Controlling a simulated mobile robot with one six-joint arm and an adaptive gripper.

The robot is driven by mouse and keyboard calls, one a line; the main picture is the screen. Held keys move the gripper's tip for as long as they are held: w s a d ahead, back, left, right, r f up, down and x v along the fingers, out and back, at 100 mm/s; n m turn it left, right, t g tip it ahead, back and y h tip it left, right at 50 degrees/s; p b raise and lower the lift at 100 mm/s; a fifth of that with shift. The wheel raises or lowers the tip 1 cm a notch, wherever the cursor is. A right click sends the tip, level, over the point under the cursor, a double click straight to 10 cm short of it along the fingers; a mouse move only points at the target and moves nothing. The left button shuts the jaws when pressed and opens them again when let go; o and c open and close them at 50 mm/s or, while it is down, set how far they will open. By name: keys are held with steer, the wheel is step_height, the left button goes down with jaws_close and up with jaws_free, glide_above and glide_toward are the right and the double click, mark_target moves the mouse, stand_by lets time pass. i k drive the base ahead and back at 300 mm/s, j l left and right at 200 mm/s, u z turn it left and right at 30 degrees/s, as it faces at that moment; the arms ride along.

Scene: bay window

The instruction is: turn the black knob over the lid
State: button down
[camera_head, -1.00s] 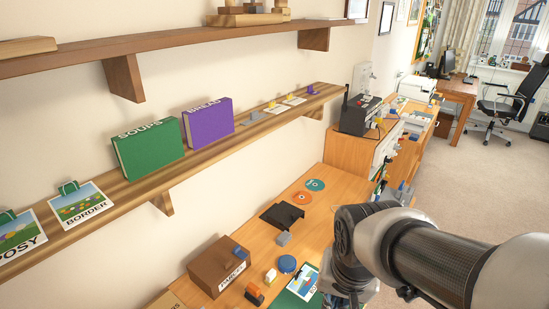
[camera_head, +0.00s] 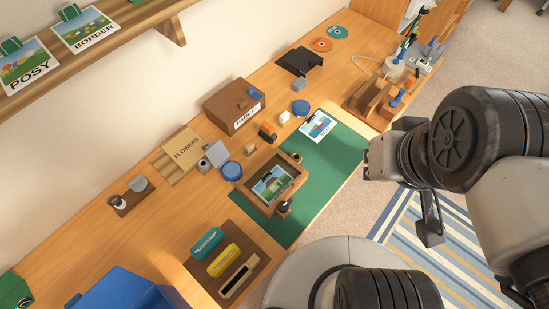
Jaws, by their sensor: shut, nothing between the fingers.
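A wooden frame-like box (camera_head: 248,198) lies on the green mat in the head view, with a picture (camera_head: 272,184) of a green scene inside it. A small dark knob (camera_head: 284,207) sits at its near right edge, and another small dark round piece (camera_head: 296,157) at its far corner. I cannot tell for sure which is the black knob, nor which way it points. My gripper (camera_head: 430,234) hangs to the right, beyond the table edge, well apart from the box. It is shut and empty; its fingertips show poorly.
The green mat (camera_head: 335,160) holds a picture card (camera_head: 317,126). A brown parcel box (camera_head: 232,106), a blue round tin (camera_head: 232,171), a flowers box (camera_head: 184,150) and a tray (camera_head: 205,270) of colored cases stand around. A wooden rack (camera_head: 372,101) stands at the right edge.

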mark_target(283, 207)
steer(key=k+u, duration=0.1)
steer(key=u, duration=0.25)
steer(key=k+u, duration=0.1)
steer(key=u, duration=0.3)
